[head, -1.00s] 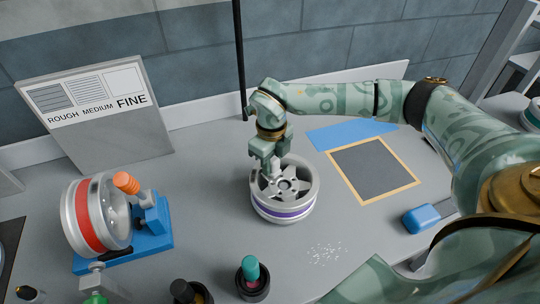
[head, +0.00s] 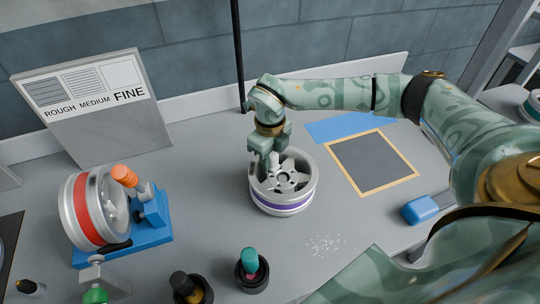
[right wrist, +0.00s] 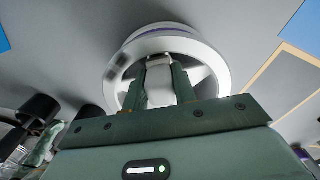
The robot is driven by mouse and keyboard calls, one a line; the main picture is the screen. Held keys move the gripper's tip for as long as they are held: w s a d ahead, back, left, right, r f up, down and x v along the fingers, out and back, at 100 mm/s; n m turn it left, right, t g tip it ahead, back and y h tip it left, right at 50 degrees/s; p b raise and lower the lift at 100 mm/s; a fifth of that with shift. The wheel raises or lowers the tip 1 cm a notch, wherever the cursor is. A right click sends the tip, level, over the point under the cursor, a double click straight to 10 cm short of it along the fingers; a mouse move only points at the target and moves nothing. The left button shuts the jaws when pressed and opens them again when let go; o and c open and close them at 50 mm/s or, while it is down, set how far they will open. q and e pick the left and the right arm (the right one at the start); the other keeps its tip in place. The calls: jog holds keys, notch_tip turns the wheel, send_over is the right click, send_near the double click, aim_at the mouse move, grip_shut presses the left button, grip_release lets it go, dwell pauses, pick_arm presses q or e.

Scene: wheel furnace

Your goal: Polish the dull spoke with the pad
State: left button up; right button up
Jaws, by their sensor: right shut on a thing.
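A silver spoked wheel with a purple band (head: 284,207) lies flat on the grey bench, and its rim shows in the right wrist view (right wrist: 215,62). My right gripper (head: 269,165) points down over the left part of its spoked face. The gripper hides some spokes, and I cannot pick out the dull one. My left gripper is not in view.
A red-banded wheel (head: 88,212) leans on a blue stand (head: 150,228) at left. A board marked ROUGH, MEDIUM, FINE (head: 110,135) stands behind. Dark cups (head: 252,275) stand in front. White specks (head: 325,244), a wood-framed dark mat (head: 372,165) and a blue block (head: 421,210) lie right.

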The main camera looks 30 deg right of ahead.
dwell(0.4)
pick_arm(q)
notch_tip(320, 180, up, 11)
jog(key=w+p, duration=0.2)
jog(key=p, duration=0.8)
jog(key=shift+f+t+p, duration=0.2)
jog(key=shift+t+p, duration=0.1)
jog(key=shift+p, duration=0.05)
dwell(5.7)
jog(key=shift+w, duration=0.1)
